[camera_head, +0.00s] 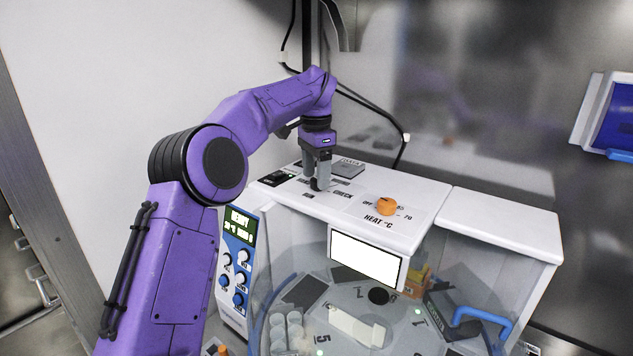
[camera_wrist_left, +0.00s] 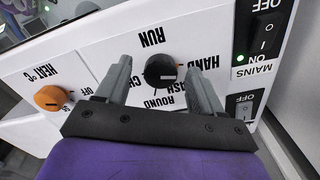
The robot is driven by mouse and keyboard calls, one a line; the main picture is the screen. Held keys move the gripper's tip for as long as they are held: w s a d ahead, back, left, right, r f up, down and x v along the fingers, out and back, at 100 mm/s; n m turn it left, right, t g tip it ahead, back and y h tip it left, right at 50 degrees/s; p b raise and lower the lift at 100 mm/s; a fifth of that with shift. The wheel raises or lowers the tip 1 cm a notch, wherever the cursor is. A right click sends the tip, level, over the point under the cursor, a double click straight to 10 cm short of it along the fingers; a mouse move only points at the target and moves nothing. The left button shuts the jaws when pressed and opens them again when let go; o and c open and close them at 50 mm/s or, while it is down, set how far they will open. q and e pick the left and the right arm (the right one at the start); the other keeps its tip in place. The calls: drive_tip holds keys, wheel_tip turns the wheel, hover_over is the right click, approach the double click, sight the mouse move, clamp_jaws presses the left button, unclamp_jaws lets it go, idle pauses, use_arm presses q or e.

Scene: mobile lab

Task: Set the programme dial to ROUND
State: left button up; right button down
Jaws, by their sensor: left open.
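The programme dial (camera_wrist_left: 160,71) is a black round knob on the white machine top, seen in the left wrist view with labels RUN, HAND, ROUND and partly hidden ones around it. A small pale mark shows on the knob's lower right part; I cannot tell surely which label it points at. My left gripper (camera_wrist_left: 158,66) is open, one finger on each side of the dial, with gaps visible. My right gripper is not in view.
An orange HEAT knob (camera_head: 387,206) sits right of the gripper. A blue control panel (camera_head: 236,262) with a lit READY screen is on the machine's left. Below are a clear-walled chamber and a white screen (camera_head: 365,257).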

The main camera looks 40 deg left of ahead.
use_arm(q)
drive_tip(key=shift+w+f, duration=0.95)
drive_tip(key=shift+s+r, duration=0.25)
drive_tip(key=shift+s, duration=0.2)
drive_tip(key=shift+s+r, duration=0.15)
drive_tip(key=shift+s, duration=0.1)
drive_tip(key=c, duration=1.1)
drive_tip(key=shift+o, duration=0.2)
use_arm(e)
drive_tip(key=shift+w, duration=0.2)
